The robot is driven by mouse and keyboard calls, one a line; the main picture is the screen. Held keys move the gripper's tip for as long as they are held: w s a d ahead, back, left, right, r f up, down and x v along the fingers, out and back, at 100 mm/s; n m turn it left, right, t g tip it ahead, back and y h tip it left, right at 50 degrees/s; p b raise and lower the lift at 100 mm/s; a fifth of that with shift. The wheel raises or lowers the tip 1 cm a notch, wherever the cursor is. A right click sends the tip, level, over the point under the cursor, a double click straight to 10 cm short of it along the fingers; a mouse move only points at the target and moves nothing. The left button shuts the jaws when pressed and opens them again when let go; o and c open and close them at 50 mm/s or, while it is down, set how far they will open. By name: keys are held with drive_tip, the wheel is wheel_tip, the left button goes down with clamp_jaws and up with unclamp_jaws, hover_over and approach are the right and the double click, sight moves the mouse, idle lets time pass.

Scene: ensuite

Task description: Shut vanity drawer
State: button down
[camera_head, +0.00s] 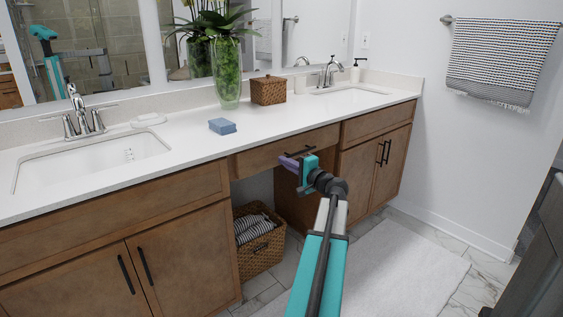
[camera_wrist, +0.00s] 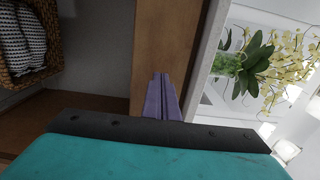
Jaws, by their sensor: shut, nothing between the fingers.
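My gripper (camera_head: 284,161) is in front of the drawer, just below and left of the handle. Its purple fingers are together with nothing between them. In the wrist view, the fingers (camera_wrist: 160,78) point at the brown drawer front (camera_wrist: 165,35), close to it or touching; I cannot tell which. My gripper and arm hide part of the drawer's lower edge.
A wicker basket (camera_head: 262,256) with striped towels stands in the open space below the drawer. Closed cabinet doors (camera_head: 366,170) flank this space. A blue block (camera_head: 222,126), a plant vase (camera_head: 228,75) and a wicker box (camera_head: 268,91) stand on the countertop (camera_head: 185,115).

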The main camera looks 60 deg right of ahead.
drive_tip(key=p+v, duration=0.1)
drive_tip(key=v, duration=0.9)
drive_tip(key=shift+s, duration=0.2)
drive_tip(key=shift+w+a+f, duration=0.1)
